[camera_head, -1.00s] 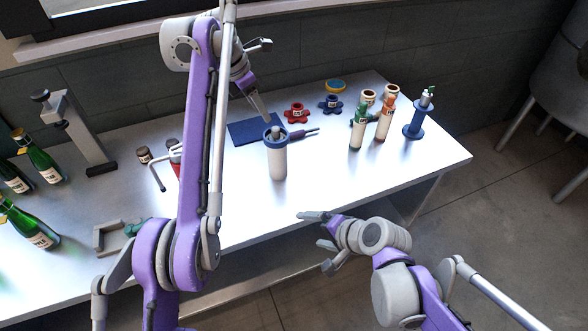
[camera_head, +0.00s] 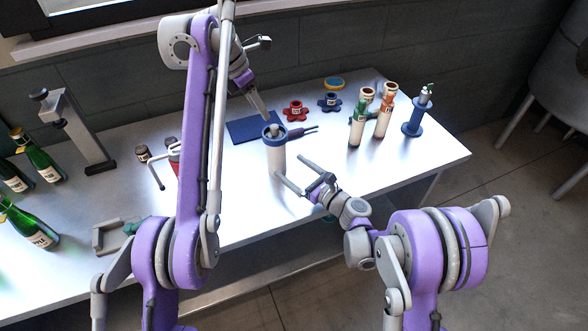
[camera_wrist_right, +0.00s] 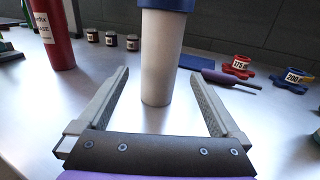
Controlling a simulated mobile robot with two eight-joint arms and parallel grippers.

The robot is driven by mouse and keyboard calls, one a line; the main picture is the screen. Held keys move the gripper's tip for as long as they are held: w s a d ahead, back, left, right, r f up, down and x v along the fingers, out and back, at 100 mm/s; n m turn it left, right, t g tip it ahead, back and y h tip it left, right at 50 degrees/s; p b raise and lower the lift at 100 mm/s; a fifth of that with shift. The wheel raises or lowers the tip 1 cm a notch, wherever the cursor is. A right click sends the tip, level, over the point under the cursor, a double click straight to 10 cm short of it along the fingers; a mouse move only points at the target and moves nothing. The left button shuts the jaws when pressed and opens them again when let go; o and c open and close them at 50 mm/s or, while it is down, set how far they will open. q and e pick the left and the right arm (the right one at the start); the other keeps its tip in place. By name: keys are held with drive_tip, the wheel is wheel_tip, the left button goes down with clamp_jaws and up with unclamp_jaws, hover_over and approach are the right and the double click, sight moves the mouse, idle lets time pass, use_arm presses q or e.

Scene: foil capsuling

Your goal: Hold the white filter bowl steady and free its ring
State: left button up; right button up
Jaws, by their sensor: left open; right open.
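The white filter bowl (camera_head: 277,160) stands upright near the middle of the table, with a blue ring (camera_head: 272,133) around its top. The bowl (camera_wrist_right: 161,58) and the lower part of the ring (camera_wrist_right: 166,5) also show in the right wrist view. My left gripper (camera_head: 267,119) is open, just above the ring; whether it touches is hard to tell. My right gripper (camera_head: 288,173) is open in front of the bowl. In the right wrist view its fingers (camera_wrist_right: 158,92) stand either side of the lower bowl, with clear gaps on both sides.
A blue mat (camera_head: 243,131) and a purple-handled tool (camera_head: 303,131) lie behind the bowl. Red (camera_head: 295,111) and blue (camera_head: 330,102) star-shaped knobs stand farther back. Cylinders (camera_head: 384,116) and a blue stand (camera_head: 414,118) are at right. Green bottles (camera_head: 40,158) are at left.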

sight(269, 151)
drive_tip(key=x, duration=1)
drive_tip(key=shift+w+a, duration=0.2)
drive_tip(key=shift+a, duration=0.1)
clamp_jaws()
idle(1.0)
